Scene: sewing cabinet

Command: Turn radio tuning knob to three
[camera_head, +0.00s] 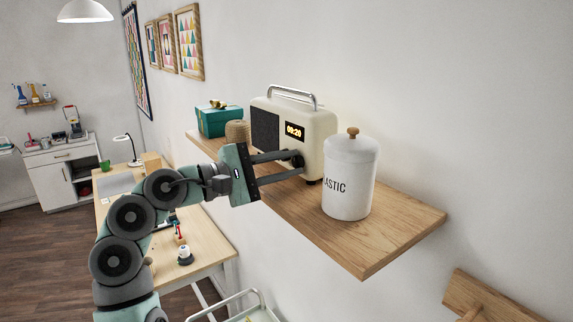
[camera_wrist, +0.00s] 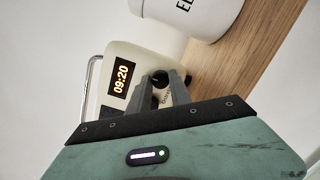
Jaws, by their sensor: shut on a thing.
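The cream radio (camera_head: 315,130) stands on the wooden wall shelf, with a dark speaker panel, a silver handle and a lit display (camera_head: 294,131). The display also shows in the wrist view (camera_wrist: 121,79). Its dark tuning knob (camera_wrist: 160,78) is on the front, below the display in the head view. My gripper (camera_head: 296,164) reaches the radio's front from the left. Its two fingers are shut on the knob, one on each side, as the wrist view (camera_wrist: 163,92) also shows. The fingers hide part of the knob, and I cannot read its setting.
A white lidded canister (camera_head: 349,185) stands on the shelf close to the right of the radio. A twine spool (camera_head: 237,132) and a teal box (camera_head: 218,121) stand to its left. The shelf's (camera_head: 400,222) right end is bare. A worktable (camera_head: 208,247) is below.

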